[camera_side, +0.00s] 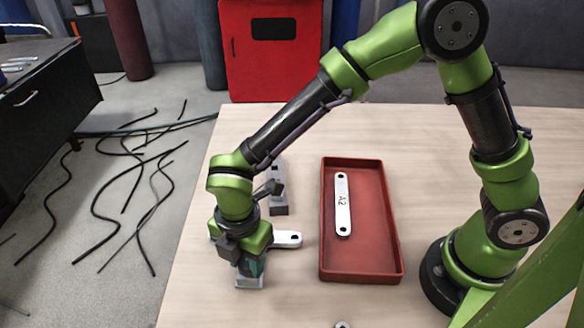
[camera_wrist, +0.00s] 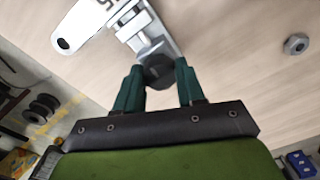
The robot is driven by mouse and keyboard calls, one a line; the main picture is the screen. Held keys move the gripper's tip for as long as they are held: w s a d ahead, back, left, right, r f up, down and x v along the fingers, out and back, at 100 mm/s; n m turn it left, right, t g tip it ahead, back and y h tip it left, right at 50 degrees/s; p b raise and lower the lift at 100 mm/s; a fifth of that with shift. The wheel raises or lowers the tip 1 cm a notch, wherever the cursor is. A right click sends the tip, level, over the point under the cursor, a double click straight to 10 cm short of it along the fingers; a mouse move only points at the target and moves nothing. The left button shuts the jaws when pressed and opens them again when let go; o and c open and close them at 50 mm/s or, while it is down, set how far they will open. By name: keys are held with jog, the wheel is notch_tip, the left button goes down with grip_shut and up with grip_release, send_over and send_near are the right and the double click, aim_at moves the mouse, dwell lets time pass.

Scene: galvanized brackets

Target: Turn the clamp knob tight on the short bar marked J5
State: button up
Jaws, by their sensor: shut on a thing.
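My gripper (camera_wrist: 158,82) is shut on the dark round clamp knob (camera_wrist: 157,66), with one green finger on each side of it. The knob sits at the end of a grey metal clamp (camera_wrist: 147,32). A pale bar with a hole at its end (camera_wrist: 82,26) lies by the clamp; only part of its marking, a "5", shows at the frame's top edge. In the side view my gripper (camera_side: 250,264) points down over the clamp's grey base (camera_side: 249,283). The bar's end (camera_side: 288,239) sticks out to the right. The knob is hidden there by the gripper.
A red tray (camera_side: 326,262) holds a bar marked A2 (camera_side: 343,205). A second grey fixture (camera_side: 279,205) stands just behind my gripper. A hex nut (camera_wrist: 296,44) lies on the table. The table's left edge is close; the table beyond the tray is clear.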

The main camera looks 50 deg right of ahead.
jog(key=m, duration=1.8)
jog(key=o, duration=1)
jog(key=shift+c, duration=0.2)
